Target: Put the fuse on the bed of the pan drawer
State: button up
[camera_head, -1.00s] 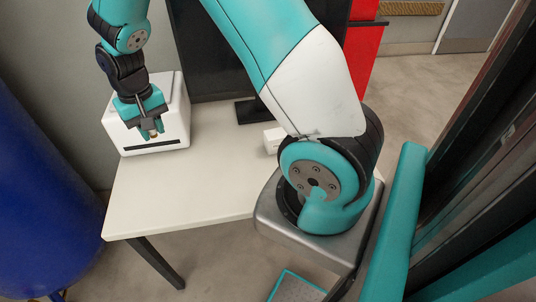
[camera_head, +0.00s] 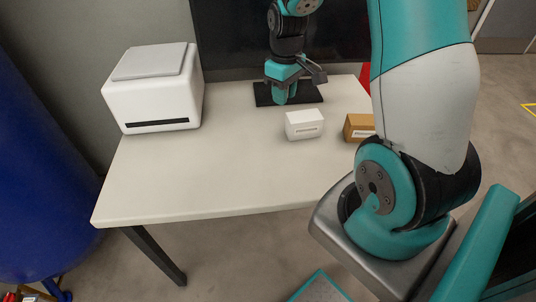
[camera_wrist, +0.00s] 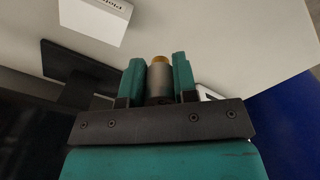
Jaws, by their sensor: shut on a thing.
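The fuse (camera_wrist: 158,76), a grey cylinder with a brass-coloured end, is between the two teal fingers of my gripper (camera_wrist: 158,80) in the wrist view. The gripper is shut on it, and the brass end sticks out past the fingers. In the head view my gripper (camera_head: 282,97) is at the back of the table, in front of the black screen and over its dark base; the fuse cannot be made out there. I cannot make out a pan drawer in either view.
The white table (camera_head: 215,175) carries a white printer-like box (camera_head: 150,95) at left, a small white box (camera_head: 304,125) and a brown box (camera_head: 358,127) at right. The dark screen (camera_head: 230,35) stands behind. A blue barrel (camera_head: 40,180) is at far left. The table's front middle is clear.

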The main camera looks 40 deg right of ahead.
aim_at(281, 152)
notch_tip(281, 152, down, 19)
jog(key=shift+r, duration=0.1)
dwell(0.3)
jog(key=shift+f, duration=0.2)
jog(key=o, duration=1)
